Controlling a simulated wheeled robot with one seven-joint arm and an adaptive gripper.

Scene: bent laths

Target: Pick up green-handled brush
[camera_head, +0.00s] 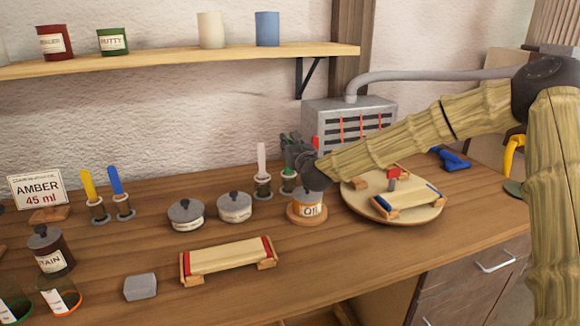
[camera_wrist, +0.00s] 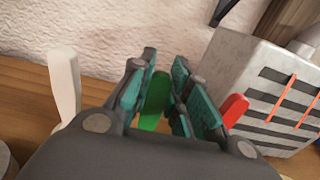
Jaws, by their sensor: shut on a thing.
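The green-handled brush (camera_wrist: 155,100) stands between the finger pads of my gripper (camera_wrist: 160,85) in the wrist view. The pads are closed on its handle. In the head view my gripper (camera_head: 294,150) is at the back of the bench, and a green part of the brush (camera_head: 288,174) shows just below it. The upper handle is hidden by the fingers there. I cannot tell whether the brush is clear of its stand. A white-handled brush (camera_head: 262,160) stands upright to the left, and a red handle (camera_head: 316,144) shows to the right.
A jar (camera_head: 310,208) stands right under my wrist. Two lidded pots (camera_head: 235,207) are to the left. A round board (camera_head: 420,212) with a lath clamp is to the right. A grey vented box (camera_head: 350,112) stands behind. A second lath (camera_head: 228,256) lies in front.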

